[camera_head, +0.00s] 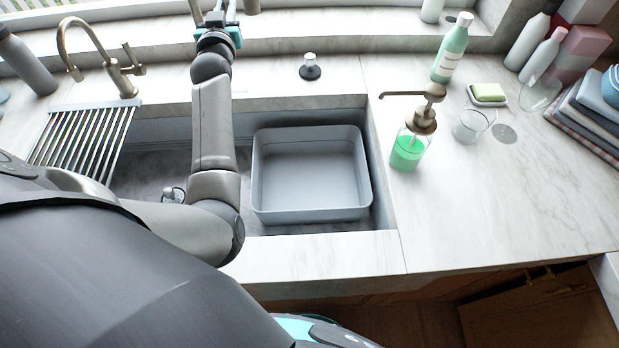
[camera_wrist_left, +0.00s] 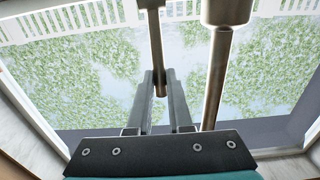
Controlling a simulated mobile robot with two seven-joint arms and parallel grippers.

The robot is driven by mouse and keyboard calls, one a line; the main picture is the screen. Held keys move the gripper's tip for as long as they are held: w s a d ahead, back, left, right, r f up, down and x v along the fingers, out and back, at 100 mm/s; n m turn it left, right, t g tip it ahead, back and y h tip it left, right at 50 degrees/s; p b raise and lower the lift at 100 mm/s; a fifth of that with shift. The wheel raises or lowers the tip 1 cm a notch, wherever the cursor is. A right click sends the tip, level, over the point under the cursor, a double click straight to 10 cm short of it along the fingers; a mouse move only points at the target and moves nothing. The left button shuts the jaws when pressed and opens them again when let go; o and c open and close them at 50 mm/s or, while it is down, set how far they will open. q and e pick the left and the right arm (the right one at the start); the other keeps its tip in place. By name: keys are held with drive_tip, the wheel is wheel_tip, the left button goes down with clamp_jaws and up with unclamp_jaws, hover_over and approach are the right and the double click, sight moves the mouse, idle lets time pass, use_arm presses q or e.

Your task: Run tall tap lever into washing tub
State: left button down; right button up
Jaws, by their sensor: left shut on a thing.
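My left arm reaches over the sink to the window side. My left gripper (camera_head: 221,14) is at the top edge of the head view. In the left wrist view my gripper (camera_wrist_left: 160,92) is shut on the tall tap lever (camera_wrist_left: 154,40), a thin brownish metal rod between the fingers. A thicker tap pipe (camera_wrist_left: 214,80) stands just right of the fingers. Most of the tall tap is outside the head view.
A smaller brass tap (camera_head: 84,30) and a slatted drying rack (camera_head: 85,140) are at the left. A black-and-white stopper (camera_head: 309,68) stands behind the tub. A green soap dispenser (camera_head: 410,145), glass (camera_head: 470,126), bottles and folded cloths (camera_head: 585,110) stand at right. The front right counter is clear.

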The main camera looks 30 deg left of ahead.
use_arm(q)
drive_tip(key=shift+s+d+t, duration=0.15)
drive_tip(key=shift+s+t, duration=0.1)
drive_tip(key=shift+t, duration=0.05)
drive_tip(key=shift+w+r, duration=0.15)
drive_tip(key=shift+w, duration=0.1)
drive_tip(key=shift+s+f, duration=0.15)
drive_tip(key=shift+f, duration=0.1)
drive_tip(key=shift+s+d+f+t+y, duration=0.3)
drive_tip(key=shift+s+t+y, duration=0.25)
drive_tip(key=shift+t, duration=0.25)
drive_tip(key=shift+s+d+f+t+y, duration=0.3)
drive_tip(key=shift+s+t+y, duration=0.2)
drive_tip(key=shift+t, duration=0.3)
drive_tip(key=shift+f, duration=0.1)
idle(5.5)
